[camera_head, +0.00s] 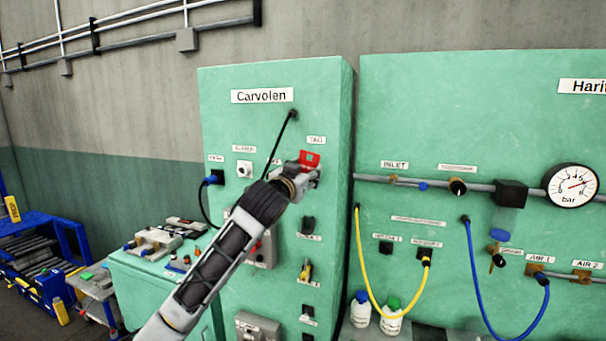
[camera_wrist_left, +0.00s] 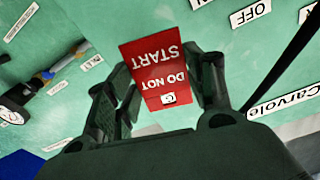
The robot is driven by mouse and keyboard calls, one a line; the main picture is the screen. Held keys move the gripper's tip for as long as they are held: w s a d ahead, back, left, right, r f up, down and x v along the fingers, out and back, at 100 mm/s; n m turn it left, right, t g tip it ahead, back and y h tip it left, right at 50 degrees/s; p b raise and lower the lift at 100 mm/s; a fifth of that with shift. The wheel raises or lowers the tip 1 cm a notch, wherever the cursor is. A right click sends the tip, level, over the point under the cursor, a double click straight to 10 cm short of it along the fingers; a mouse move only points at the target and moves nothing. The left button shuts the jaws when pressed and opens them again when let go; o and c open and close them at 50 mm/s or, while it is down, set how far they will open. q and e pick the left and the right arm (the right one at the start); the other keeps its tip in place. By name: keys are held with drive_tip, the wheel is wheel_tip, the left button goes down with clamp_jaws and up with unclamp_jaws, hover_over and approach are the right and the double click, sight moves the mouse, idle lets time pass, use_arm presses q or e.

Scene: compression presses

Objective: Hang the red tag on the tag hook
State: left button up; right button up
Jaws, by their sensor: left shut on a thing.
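The red tag (camera_head: 309,158) is held upright close to the front of the green Carvolen cabinet (camera_head: 232,130), just below the small "TAG" label (camera_head: 316,140). My left gripper (camera_head: 305,172) is shut on it. In the left wrist view the tag (camera_wrist_left: 154,62) reads "DO NOT START" upside down and sits between the two fingers (camera_wrist_left: 160,100). The tag hook is hidden behind the tag and gripper, so I cannot tell whether the tag touches it. My right gripper is not in view.
A black cable (camera_head: 279,145) hangs from the cabinet top past my left gripper. Below are switches and a yellow-handled part (camera_head: 305,270). To the right, a second green panel carries a pipe, a pressure gauge (camera_head: 571,186), a yellow hose (camera_head: 372,290) and a blue hose (camera_head: 482,290).

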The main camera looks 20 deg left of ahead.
use_arm(q)
drive_tip(key=shift+w+f, duration=0.15)
drive_tip(key=shift+w, duration=1.25)
drive_tip(key=shift+w+f, duration=0.4)
drive_tip(key=shift+w, duration=0.1)
drive_tip(key=shift+f, duration=0.1)
drive_tip(key=o, duration=0.8)
drive_tip(key=shift+o, duration=0.2)
drive_tip(key=s, duration=1.1)
drive_tip(key=shift+s+a+f, duration=0.2)
drive_tip(key=shift+s+f, duration=0.1)
drive_tip(key=shift+s, duration=0.1)
